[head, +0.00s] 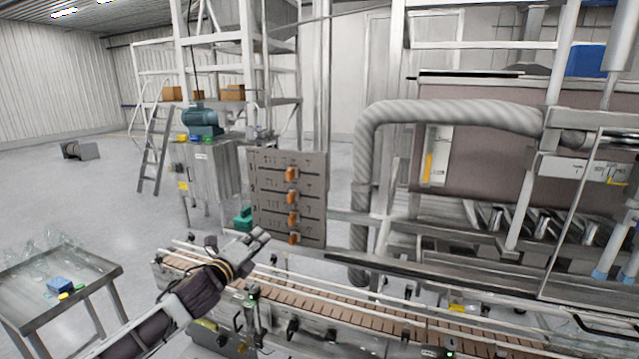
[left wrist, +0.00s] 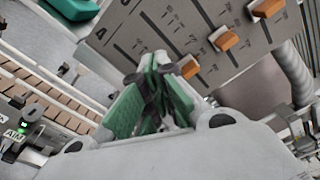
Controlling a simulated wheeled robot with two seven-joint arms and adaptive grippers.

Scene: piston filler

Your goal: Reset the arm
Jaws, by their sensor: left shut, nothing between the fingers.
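My left gripper (head: 259,237) reaches up from the lower left in the head view. Its fingers are shut with nothing between them, in front of and just below a grey panel (head: 262,192) with several orange knobs in a column. In the left wrist view the green-padded fingers (left wrist: 160,75) meet at their tips. The panel (left wrist: 130,22) lies beyond them, with orange knobs (left wrist: 228,40) on slotted scales. One orange knob (left wrist: 190,68) shows right beside the fingertips; I cannot tell whether they touch it. My right gripper is not in view.
A conveyor with a brown slatted belt (head: 345,300) runs below the panel. A metal table (head: 20,290) with clear items and a blue block stands at the lower left. A thick grey hose (head: 363,160) and machine frame fill the right. Open floor (head: 100,200) lies at left.

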